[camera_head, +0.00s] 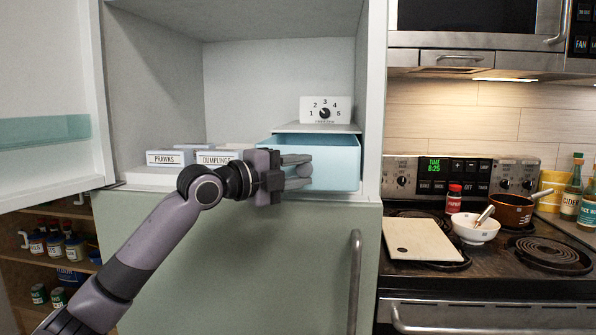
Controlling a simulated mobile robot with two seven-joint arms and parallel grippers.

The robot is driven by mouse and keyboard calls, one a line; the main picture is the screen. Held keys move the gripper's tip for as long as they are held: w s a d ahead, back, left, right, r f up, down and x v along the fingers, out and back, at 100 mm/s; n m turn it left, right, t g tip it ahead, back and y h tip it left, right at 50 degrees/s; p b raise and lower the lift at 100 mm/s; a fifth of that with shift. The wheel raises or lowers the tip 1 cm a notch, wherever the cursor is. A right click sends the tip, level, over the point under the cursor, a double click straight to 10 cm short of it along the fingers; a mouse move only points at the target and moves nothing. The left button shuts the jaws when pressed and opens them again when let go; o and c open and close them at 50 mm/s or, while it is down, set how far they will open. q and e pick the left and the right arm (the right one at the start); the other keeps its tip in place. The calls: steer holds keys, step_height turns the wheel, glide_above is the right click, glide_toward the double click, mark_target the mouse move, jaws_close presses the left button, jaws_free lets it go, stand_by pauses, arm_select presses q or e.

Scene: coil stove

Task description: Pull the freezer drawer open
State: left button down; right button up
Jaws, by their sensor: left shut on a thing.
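The freezer drawer (338,165) is a light blue box in the open freezer compartment, below a white panel with a numbered dial (325,110). Its front faces me, and its upper rim and part of its inside show, so it stands at least partly out. My left gripper (304,168) comes in from the left and is shut at the left part of the drawer front. The fingers hide the exact spot they grip. My right gripper is not in view.
Boxes labelled prawns (168,158) and dumplings (218,158) lie left of the drawer. The freezer door (50,100) stands open at the left. Below is a closed green door (250,265) with a vertical handle. A coil stove (490,265) with a pan and bowl stands right.

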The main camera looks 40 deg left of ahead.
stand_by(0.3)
arm_select(q)
steer(key=c, duration=0.8)
jaws_free()
steer(key=shift+o, duration=0.2)
steer(key=b+v, duration=0.4)
steer(key=v, duration=0.3)
